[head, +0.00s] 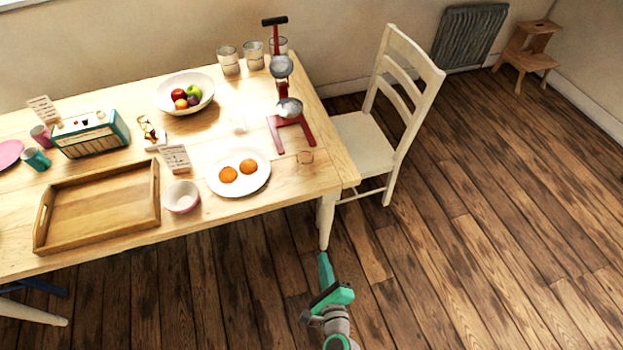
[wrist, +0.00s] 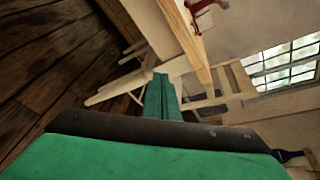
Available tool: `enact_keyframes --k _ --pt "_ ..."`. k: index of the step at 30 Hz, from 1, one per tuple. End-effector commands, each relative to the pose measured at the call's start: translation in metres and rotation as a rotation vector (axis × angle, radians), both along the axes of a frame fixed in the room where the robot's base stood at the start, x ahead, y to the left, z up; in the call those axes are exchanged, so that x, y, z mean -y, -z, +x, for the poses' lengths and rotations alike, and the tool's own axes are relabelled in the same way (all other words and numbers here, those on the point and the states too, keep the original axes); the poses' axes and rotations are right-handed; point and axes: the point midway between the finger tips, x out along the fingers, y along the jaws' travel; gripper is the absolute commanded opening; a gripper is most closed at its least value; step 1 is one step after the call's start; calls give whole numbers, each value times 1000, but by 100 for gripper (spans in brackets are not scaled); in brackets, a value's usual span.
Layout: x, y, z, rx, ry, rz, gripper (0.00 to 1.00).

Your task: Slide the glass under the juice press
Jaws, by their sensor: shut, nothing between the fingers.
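The juice press (head: 283,128) stands near the right end of the table, with a red frame and metal cups; a red part of it (wrist: 201,5) shows at the top of the wrist view. My green gripper (head: 323,257) is shut and empty, in front of the table's near right corner and apart from the glass. Its fingers (wrist: 161,88) also show in the wrist view.
A plate (head: 240,187) with two orange halves, a small bowl (head: 182,197) and a wooden tray (head: 70,240) lie left of the press. Several jars (head: 228,60) stand behind it. A chair (head: 368,146) is at the table's right end. Open floor lies to the right.

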Motion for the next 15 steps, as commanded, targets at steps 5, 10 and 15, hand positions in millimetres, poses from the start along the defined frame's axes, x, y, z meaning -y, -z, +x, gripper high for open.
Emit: enact_keyframes --k 5,10,15 --pt "4 -26 68 36 15 477 0" --pt "7 -55 105 54 -11 789 0" --pt "8 -70 120 60 -31 921 0"
